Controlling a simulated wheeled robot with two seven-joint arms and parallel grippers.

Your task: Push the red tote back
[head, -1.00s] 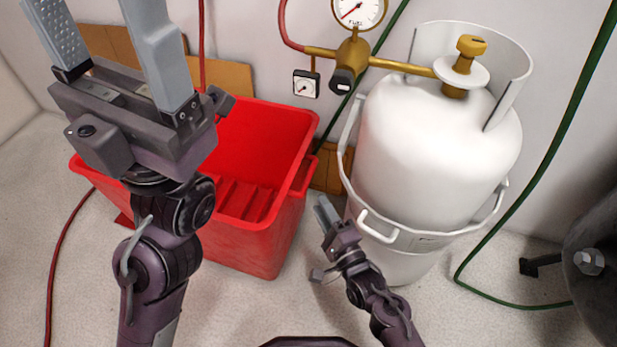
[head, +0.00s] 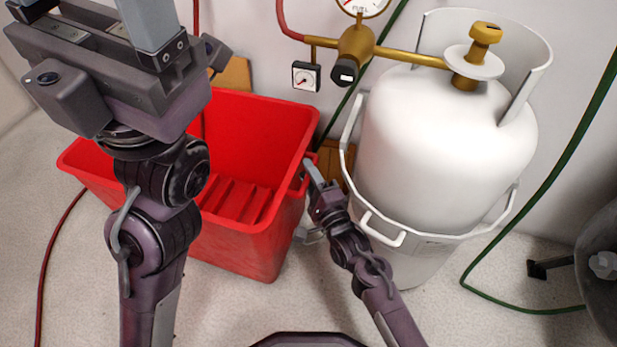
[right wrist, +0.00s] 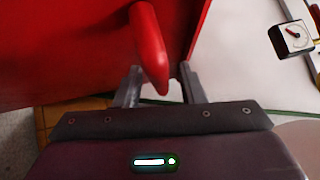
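The red tote (head: 245,250) stands upright on the floor at centre left in the head view, empty where I can see inside. Part of it is hidden behind my left arm. My right gripper (head: 311,174) is at the tote's right end, by its rim. In the right wrist view, the tote's red handle (right wrist: 150,50) reaches between the two fingers of this gripper (right wrist: 160,88), which stand apart with gaps beside the handle. My left gripper (head: 90,22) is raised in front of the tote at upper left. Its fingers are apart and empty, with the tips out of frame.
A white gas cylinder (head: 430,150) stands close to the right of the tote, with a brass valve and gauges (head: 305,76) on the wall. Cardboard (head: 232,74) is behind the tote. A red hose (head: 50,240) and a green hose (head: 520,310) lie on the floor.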

